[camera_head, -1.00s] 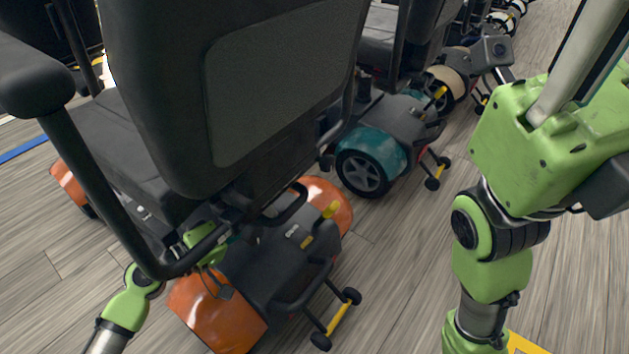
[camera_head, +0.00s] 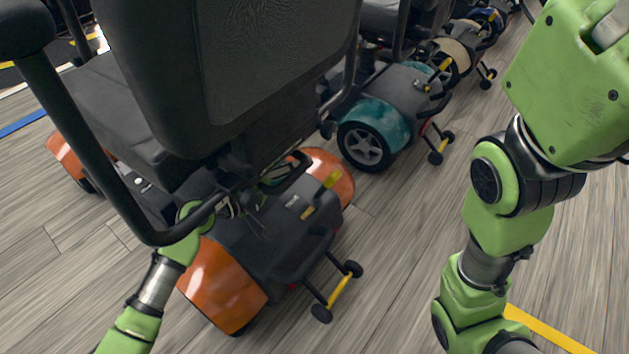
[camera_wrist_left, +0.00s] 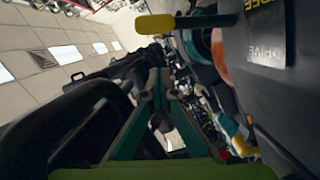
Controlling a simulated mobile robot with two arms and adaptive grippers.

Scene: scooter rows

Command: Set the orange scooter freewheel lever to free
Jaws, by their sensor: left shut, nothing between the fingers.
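The orange scooter (camera_head: 222,285) stands in front of me, its dark rear housing (camera_head: 268,238) between two orange fenders. Its freewheel lever has a yellow grip (camera_head: 332,178) and also shows at the top of the left wrist view (camera_wrist_left: 155,24). Beside it there is a label (camera_wrist_left: 268,32) with FREE and DRIVE lettering; I cannot tell which setting the lever is at. My left gripper (camera_wrist_left: 158,80) is shut and empty, below the yellow grip in its wrist view and apart from it. In the head view the seat frame partly hides it. My right gripper is out of view.
The black seat back (camera_head: 230,80) and armrest tube (camera_head: 90,165) stand close around my left arm. Anti-tip wheels (camera_head: 337,292) stick out at the rear. A teal scooter (camera_head: 385,125) stands behind. Floor at the right is clear around my right arm.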

